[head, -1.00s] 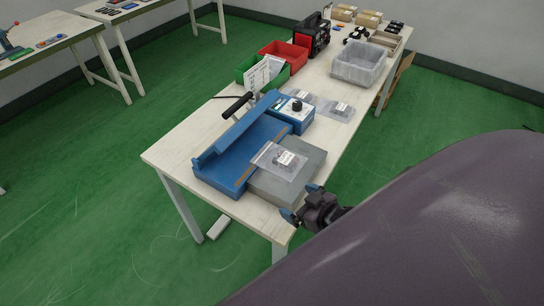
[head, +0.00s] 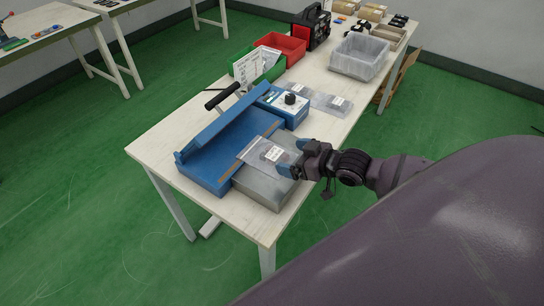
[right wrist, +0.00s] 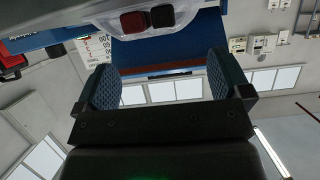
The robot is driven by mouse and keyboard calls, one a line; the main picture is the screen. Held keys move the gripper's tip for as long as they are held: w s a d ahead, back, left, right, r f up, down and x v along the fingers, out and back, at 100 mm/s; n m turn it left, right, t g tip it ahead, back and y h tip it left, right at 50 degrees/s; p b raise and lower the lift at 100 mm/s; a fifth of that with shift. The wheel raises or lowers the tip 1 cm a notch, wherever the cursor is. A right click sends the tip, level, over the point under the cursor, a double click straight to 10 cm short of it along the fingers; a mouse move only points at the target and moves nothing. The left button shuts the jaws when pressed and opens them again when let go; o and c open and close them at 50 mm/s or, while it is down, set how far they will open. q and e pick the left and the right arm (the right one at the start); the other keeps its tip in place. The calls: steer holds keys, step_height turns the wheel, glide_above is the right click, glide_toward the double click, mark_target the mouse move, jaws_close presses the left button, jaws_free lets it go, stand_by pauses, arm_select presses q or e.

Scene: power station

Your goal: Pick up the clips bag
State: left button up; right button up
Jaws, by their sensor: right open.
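A clear bag with a white label (head: 272,154) lies flat across the blue sealing machine (head: 215,150) and its grey block (head: 262,188); its print is too small to read. In the right wrist view, a clear bag (right wrist: 185,33) holds a red and a black piece, apart from the fingers. My right gripper (head: 293,160) is at the bag's right edge in the head view, its blue-padded fingers apart. In the right wrist view, the gripper (right wrist: 163,75) is open with nothing between the fingers. My left gripper is not in view.
Two more labelled bags (head: 337,102) lie behind the machine. A red bin (head: 281,46), a green bin (head: 250,73) and a clear grey tub (head: 360,58) stand farther back on the table (head: 150,150). The front table corner is bare.

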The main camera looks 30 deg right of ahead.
mark_target(274, 153)
steer(key=shift+d+f+b+x, duration=0.1)
steer(key=shift+x, duration=0.95)
steer(key=shift+d+f+b+x, duration=0.1)
steer(key=shift+d+b+x, duration=0.05)
steer(key=shift+x, duration=0.95)
steer(key=shift+d+f+b+x, duration=0.1)
steer(key=shift+f+x, duration=0.05)
steer(key=shift+x, duration=0.9)
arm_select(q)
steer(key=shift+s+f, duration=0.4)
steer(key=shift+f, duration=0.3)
